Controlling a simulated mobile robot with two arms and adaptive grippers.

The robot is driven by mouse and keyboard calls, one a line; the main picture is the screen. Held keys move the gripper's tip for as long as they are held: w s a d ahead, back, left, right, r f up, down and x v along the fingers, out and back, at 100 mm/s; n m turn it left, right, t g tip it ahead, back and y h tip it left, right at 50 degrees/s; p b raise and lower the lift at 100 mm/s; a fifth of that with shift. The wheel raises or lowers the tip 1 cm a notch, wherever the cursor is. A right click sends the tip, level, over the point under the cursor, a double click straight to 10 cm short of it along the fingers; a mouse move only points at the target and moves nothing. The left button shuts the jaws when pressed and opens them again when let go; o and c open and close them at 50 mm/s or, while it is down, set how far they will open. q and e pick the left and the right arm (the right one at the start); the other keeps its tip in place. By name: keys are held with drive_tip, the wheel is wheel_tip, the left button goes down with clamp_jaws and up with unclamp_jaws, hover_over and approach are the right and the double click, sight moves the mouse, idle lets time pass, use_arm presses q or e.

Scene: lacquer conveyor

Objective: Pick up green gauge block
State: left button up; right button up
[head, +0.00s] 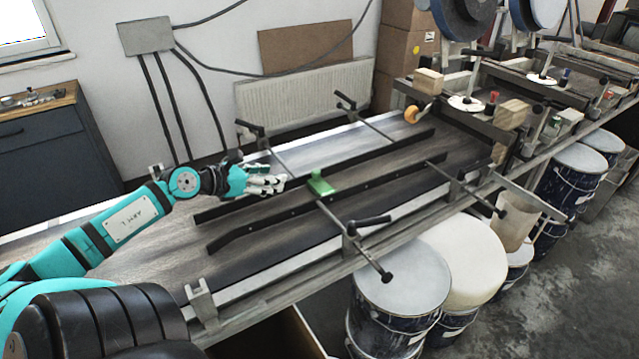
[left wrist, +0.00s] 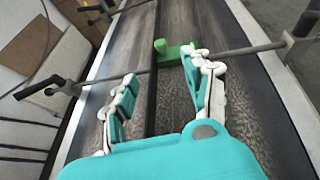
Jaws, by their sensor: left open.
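The green gauge block (head: 321,184) lies on the conveyor near a dark guide rail, to the right of my left gripper. It also shows in the left wrist view (left wrist: 174,54), just beyond the fingertips and nearer the right finger, which may hide part of it. My left gripper (head: 272,180) is open and empty above the conveyor; in the left wrist view its two fingers (left wrist: 165,75) stand wide apart, with a dark rail running between them. I cannot tell whether the right finger touches the block. My right gripper is not in view.
Two dark guide rails (head: 340,197) run along the conveyor (head: 150,245). A cross rod with a black handle (head: 372,221) passes close to the block. Wooden blocks and rollers stand at the far right end. Paint buckets (head: 400,285) stand below the front edge.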

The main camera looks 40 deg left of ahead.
use_arm(q)
approach(313, 173)
drive_tip(key=shift+b+x, duration=0.3)
drive_tip(key=shift+x, duration=1.65)
drive_tip(key=shift+w+d, duration=0.1)
drive_tip(key=shift+w, duration=0.1)
drive_tip(key=shift+w+f, duration=0.2)
drive_tip(key=shift+w, duration=0.3)
drive_tip(key=x, duration=0.2)
drive_tip(key=shift+w+f, duration=0.25)
drive_tip(key=shift+w, duration=0.1)
drive_tip(key=shift+w+f, duration=0.35)
drive_tip(key=shift+w, duration=0.3)
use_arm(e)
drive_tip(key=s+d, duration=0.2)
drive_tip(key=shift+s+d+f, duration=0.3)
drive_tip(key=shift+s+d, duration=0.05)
use_arm(q)
drive_tip(key=shift+c, duration=0.4)
